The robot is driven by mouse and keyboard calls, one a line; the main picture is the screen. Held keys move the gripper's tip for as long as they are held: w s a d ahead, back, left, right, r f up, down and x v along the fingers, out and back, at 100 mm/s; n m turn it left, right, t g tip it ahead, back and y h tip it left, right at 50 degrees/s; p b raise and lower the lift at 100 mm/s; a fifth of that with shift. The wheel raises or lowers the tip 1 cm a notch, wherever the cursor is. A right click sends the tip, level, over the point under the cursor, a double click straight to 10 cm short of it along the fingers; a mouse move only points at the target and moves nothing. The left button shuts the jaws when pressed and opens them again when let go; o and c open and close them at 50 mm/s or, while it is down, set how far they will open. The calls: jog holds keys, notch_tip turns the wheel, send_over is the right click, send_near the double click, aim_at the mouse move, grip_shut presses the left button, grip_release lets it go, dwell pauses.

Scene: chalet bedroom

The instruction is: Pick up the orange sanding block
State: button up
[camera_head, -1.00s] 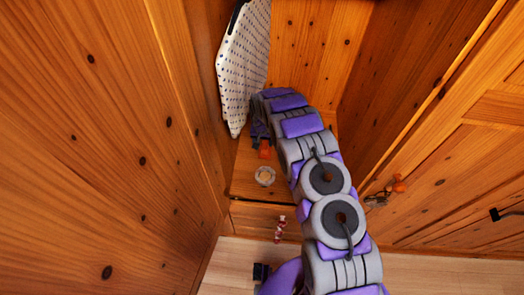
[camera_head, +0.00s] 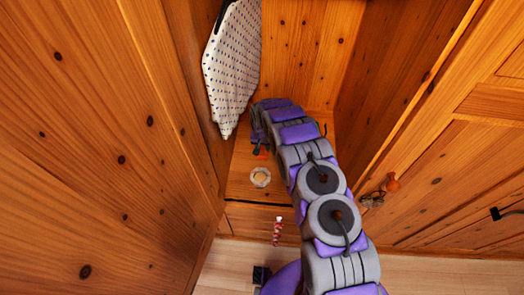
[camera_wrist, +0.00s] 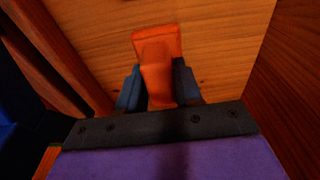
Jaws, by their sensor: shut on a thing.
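The orange sanding block (camera_wrist: 157,67) is between the two dark fingers of my gripper (camera_wrist: 158,88) in the wrist view. The fingers are shut on its sides, and its far end sticks out past the fingertips. In the head view only a small orange part of the block (camera_head: 262,154) shows beside my gripper (camera_head: 258,145), low in the wooden cupboard. My arm hides much of the area there. I cannot tell whether the block touches the wood beneath it.
A dotted ironing board (camera_head: 232,70) leans at the left. Wooden walls enclose both sides. A red-and-white thing (camera_head: 277,231) is at the drawer front.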

jog(key=shift+a, duration=0.15)
jog(key=shift+c, duration=0.7)
jog(key=shift+a+f, duration=0.1)
jog(key=shift+a, duration=0.35)
jog(key=c, duration=0.3)
jog(key=shift+a, duration=0.35)
jog(key=shift+d+r, duration=0.3)
jog(key=shift+d, duration=0.2)
notch_tip(320, 180, up, 6)
jog(key=shift+w+r+p, duration=0.1)
jog(key=shift+r+p, duration=0.15)
jog(key=shift+p, duration=0.6)
jog(key=shift+s+d+p, duration=0.4)
jog(key=shift+s+d, duration=0.65)
jog(key=shift+s, duration=1.8)
jog(key=shift+s+d+p, duration=0.4)
jog(key=shift+s+d, duration=0.6)
jog(key=shift+s, duration=1.85)
jog(key=shift+s+d+p, duration=0.4)
jog(key=shift+s+d, duration=0.65)
jog(key=shift+s, duration=1.8)
